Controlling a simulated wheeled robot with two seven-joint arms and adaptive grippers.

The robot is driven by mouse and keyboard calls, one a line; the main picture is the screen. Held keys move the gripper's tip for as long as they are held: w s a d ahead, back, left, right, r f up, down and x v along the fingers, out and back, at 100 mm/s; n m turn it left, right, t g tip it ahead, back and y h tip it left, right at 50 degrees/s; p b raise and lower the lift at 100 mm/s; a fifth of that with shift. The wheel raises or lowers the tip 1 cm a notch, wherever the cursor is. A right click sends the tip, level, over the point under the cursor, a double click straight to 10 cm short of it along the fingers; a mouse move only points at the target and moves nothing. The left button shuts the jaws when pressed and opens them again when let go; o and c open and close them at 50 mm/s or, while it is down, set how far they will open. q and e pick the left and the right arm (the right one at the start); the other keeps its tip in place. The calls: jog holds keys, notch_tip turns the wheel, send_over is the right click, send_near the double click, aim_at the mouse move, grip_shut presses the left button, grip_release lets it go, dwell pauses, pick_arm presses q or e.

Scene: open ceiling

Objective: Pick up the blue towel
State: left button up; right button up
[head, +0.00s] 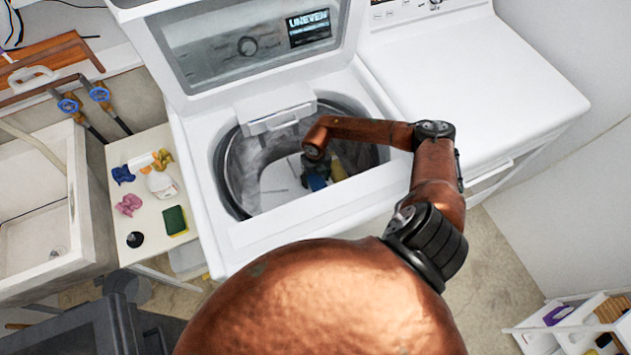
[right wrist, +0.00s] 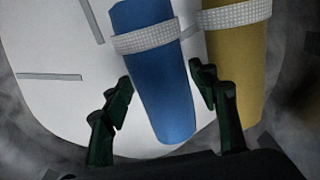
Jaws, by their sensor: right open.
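The blue towel (right wrist: 160,85) is a roll with a pale textured band, lying inside the open washer drum. In the head view, a small part of the blue towel (head: 316,183) shows below my right gripper (head: 313,168), which reaches into the drum. In the right wrist view, my right gripper (right wrist: 161,78) is open, with one finger on each side of the blue towel. I cannot tell whether the fingers touch it. A yellow rolled towel (right wrist: 231,70) with a similar band lies just right of the blue one, close to the right finger. My left gripper is out of view.
A second white machine (head: 470,75) stands to the right. A side table (head: 150,215) at left holds crumpled cloths, a spray bottle (head: 161,184) and a green sponge (head: 175,220).

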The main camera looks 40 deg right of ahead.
jog(key=shift+f, duration=0.15)
jog(key=shift+c, duration=0.3)
jog(key=c, duration=1.1)
jog(key=shift+c, duration=0.2)
